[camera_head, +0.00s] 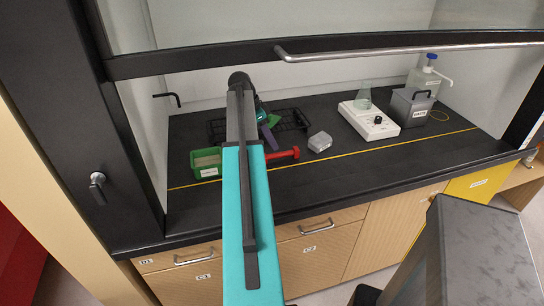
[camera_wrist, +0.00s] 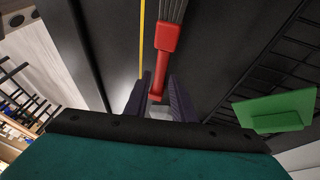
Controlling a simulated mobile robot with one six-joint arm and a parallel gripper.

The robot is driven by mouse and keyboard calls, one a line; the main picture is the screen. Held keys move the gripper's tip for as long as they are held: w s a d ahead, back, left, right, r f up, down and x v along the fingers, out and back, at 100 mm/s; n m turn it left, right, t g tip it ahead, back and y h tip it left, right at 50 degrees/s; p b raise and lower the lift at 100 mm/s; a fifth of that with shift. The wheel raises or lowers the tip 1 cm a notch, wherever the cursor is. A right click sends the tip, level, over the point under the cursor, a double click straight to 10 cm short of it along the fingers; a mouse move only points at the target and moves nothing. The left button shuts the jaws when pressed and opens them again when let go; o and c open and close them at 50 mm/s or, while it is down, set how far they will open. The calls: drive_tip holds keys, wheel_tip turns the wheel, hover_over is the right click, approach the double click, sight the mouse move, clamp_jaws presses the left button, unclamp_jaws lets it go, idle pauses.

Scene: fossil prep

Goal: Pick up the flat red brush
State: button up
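The flat red brush (camera_head: 283,154) lies on the black worktop, partly hidden behind my arm in the head view. In the wrist view the brush (camera_wrist: 166,37) shows a red handle with grey bristles at the top edge. My gripper (camera_wrist: 159,78) has its two dark purple fingers apart, with the end of the red handle between their tips in the picture. Gaps show beside the handle, and I cannot tell whether a finger touches it. In the head view my gripper (camera_head: 267,132) is mostly hidden by my arm.
A green box (camera_head: 205,170) sits left of my arm. A black wire rack (camera_head: 291,119) stands behind, with a green piece (camera_wrist: 275,112) near it. A grey block (camera_head: 320,141) lies to the right. A white hotplate (camera_head: 369,123) with a flask stands further right. The hood sash (camera_head: 200,61) hangs above.

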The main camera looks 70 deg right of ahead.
sight(272, 157)
drive_tip(key=shift+s+f, duration=0.1)
drive_tip(key=shift+f, duration=0.1)
idle(0.3)
drive_tip(key=shift+p+x, duration=1.1)
drive_tip(key=shift+x, duration=1.35)
drive_tip(key=shift+d, duration=0.1)
clamp_jaws()
